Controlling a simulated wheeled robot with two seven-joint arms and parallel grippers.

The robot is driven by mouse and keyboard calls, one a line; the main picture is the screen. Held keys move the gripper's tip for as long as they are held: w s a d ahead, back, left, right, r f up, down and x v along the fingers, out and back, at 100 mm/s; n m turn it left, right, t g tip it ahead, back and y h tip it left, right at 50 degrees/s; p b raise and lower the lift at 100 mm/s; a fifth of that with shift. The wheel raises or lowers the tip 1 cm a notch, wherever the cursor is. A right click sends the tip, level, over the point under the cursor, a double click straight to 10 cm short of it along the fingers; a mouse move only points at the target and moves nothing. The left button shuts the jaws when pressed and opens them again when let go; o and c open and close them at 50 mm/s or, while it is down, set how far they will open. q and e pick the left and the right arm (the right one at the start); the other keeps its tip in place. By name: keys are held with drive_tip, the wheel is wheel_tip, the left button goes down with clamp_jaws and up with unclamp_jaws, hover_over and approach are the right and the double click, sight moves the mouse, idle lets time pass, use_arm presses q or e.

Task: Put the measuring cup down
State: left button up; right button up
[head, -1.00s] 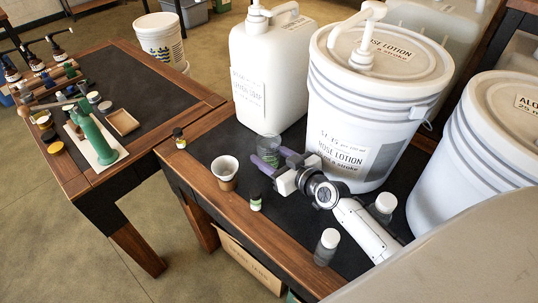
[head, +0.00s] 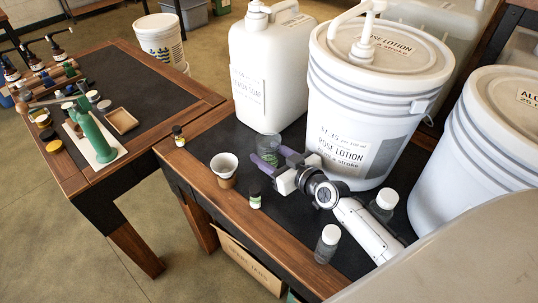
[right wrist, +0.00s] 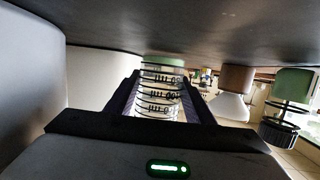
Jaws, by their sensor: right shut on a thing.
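The measuring cup (head: 268,146) is a small clear cup on the dark table top, in front of the white pump jug and left of the rose lotion bucket. My right gripper (head: 272,156) has its purple fingers around it, shut on its sides. In the right wrist view, which shows the table upside down, the measuring cup (right wrist: 158,98) stands between the fingers with black graduation marks. Its base is at or very near the table top; I cannot tell if it touches. My left gripper is not in view.
Clear bottles (head: 327,245) stand beside my right arm. The rose lotion bucket (head: 360,120) and white jug (head: 266,70) stand close behind. Bare table shows near the paper cup.

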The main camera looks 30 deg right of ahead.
drive_tip(key=shift+s+a+f, duration=0.15)
drive_tip(key=shift+s+f, duration=0.15)
drive_tip(key=shift+f, duration=0.5)
drive_tip(key=o, duration=1.2)
drive_tip(key=shift+a, duration=0.1)
drive_tip(key=shift+f, duration=0.1)
drive_tip(key=shift+s, duration=0.45)
drive_tip(key=v, duration=0.3)
drive_tip(key=r+v, duration=0.1)
drive_tip(key=v, duration=0.4)
drive_tip(key=shift+d+r+p, duration=0.35)
drive_tip(key=shift+r+p, duration=0.05)
drive_tip(key=shift+s+d+r, duration=0.1)
drive_tip(key=shift+s+r, duration=0.2)
drive_tip(key=shift+s, duration=0.1)
